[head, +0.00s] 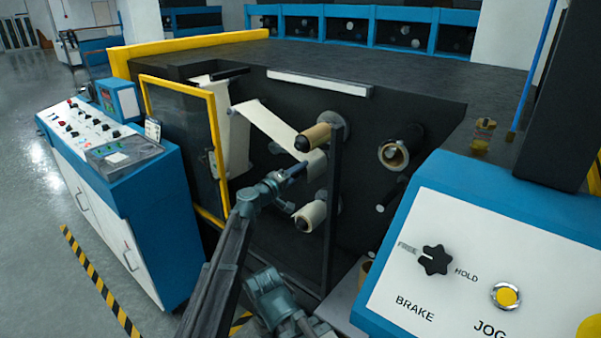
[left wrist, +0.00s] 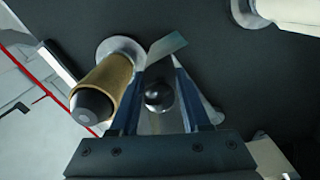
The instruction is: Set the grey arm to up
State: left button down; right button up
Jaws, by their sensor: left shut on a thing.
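My left gripper (head: 298,170) reaches up to the dark machine face, just below a brown-cored roll (head: 314,138). In the left wrist view its two blue-grey fingers (left wrist: 158,98) are closed around a dark round knob (left wrist: 158,95). A flat grey piece (left wrist: 167,47), which looks like part of the grey arm, shows just beyond the fingertips. The brown roll (left wrist: 104,82) is close beside the left finger in that view. In the head view the gripper hides the grey arm, so I cannot tell its angle.
A pale roll (head: 311,215) sticks out below my gripper, and another roll (head: 393,154) is to the right. A dark upright bar (head: 334,210) stands close by. A yellow-framed door (head: 215,150) is at left. A blue-edged panel (head: 480,260) with a BRAKE knob (head: 434,260) fills the near right.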

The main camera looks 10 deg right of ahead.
pick_arm(q)
jog(key=shift+w+a+r, duration=0.1)
jog(key=shift+r, duration=0.3)
jog(key=c, duration=0.6)
grip_release()
jog(key=shift+a, duration=0.1)
jog(key=v, duration=1.3)
jog(key=shift+s+a, duration=0.25)
